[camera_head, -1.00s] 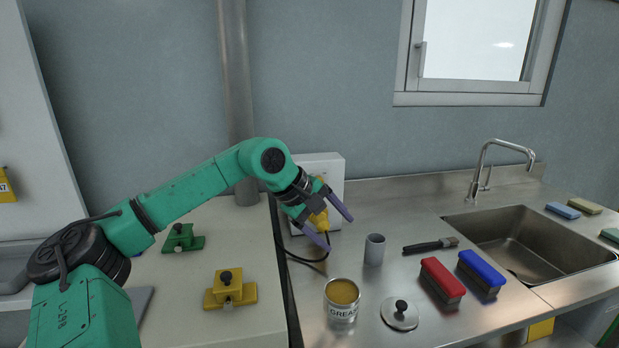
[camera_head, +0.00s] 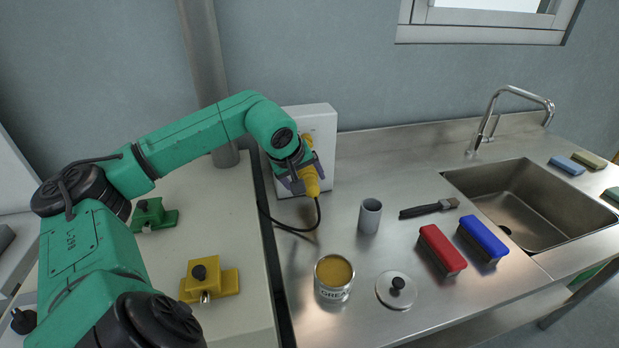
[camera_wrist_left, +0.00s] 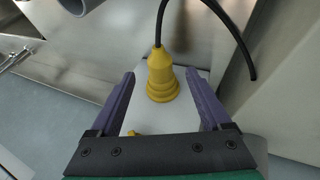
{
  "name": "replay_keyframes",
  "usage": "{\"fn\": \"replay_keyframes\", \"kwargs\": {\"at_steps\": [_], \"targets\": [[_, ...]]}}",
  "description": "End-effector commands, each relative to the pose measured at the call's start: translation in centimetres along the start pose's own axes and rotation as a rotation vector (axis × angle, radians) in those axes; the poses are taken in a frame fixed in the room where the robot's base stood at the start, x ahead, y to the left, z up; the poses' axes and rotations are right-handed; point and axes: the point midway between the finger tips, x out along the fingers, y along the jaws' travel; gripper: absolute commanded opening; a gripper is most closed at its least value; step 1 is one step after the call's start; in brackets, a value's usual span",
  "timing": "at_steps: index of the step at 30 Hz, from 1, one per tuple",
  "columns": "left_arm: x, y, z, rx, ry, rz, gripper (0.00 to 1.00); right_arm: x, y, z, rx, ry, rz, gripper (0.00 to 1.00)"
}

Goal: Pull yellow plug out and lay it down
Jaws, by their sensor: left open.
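The yellow plug (camera_head: 311,182) is at the front of a white box (camera_head: 321,128) at the back of the steel counter, with a black cable (camera_head: 317,212) hanging from it. In the left wrist view the plug (camera_wrist_left: 161,78) stands between the two purple fingers of my left gripper (camera_wrist_left: 162,88). The fingers are open, with a gap on each side of the plug. In the head view the left gripper (camera_head: 300,178) is right at the plug and partly hides it. I cannot tell how deep the plug sits. My right gripper is not in view.
A grease can (camera_head: 334,293), grey cup (camera_head: 370,215), lid (camera_head: 396,290), paintbrush (camera_head: 428,209), red brush (camera_head: 442,248) and blue brush (camera_head: 483,238) stand on the counter. A sink (camera_head: 530,200) lies right. Yellow (camera_head: 222,283) and green (camera_head: 155,214) blocks sit left.

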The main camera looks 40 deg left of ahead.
Motion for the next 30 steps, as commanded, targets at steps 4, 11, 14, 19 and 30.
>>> {"fn": "replay_keyframes", "kwargs": {"at_steps": [4,11,14,19,30], "targets": [[2.9,0.2,-0.1,-0.005,-0.004,0.003,0.81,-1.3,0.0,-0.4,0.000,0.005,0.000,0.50],[5.0,0.0,0.0,-0.001,0.001,0.000,0.81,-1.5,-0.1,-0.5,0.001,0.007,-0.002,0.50],[5.0,0.0,0.0,0.000,0.002,0.000,0.81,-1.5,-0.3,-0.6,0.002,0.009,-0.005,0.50],[5.0,0.0,0.0,-0.001,0.001,0.000,0.47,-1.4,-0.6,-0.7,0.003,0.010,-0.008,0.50],[4.9,0.0,0.0,-0.001,0.001,0.000,0.00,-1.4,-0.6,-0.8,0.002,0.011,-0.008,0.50]]}}
